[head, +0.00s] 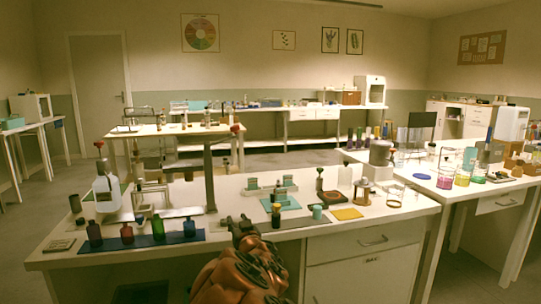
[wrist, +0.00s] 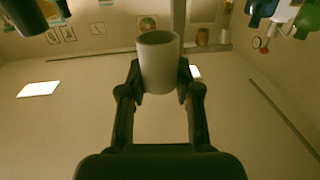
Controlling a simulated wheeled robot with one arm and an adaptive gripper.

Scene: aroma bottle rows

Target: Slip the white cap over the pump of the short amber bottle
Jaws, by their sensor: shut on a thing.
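In the wrist view my gripper (wrist: 160,80) is shut on a white cylindrical cap (wrist: 158,62), held between its two fingers. In the head view my gripper (head: 241,228) is at the front edge of the bench, and the cap cannot be made out there. A small dark amber bottle (head: 276,216) stands just right of my gripper, near the front edge; it looks like the short amber bottle, but its pump is too small to make out. The cap is apart from any bottle in the wrist view.
A dark blue mat (head: 140,240) with several coloured bottles lies on the left. A teal block stand (head: 281,202) is behind the amber bottle. A post (head: 208,178) rises behind my gripper.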

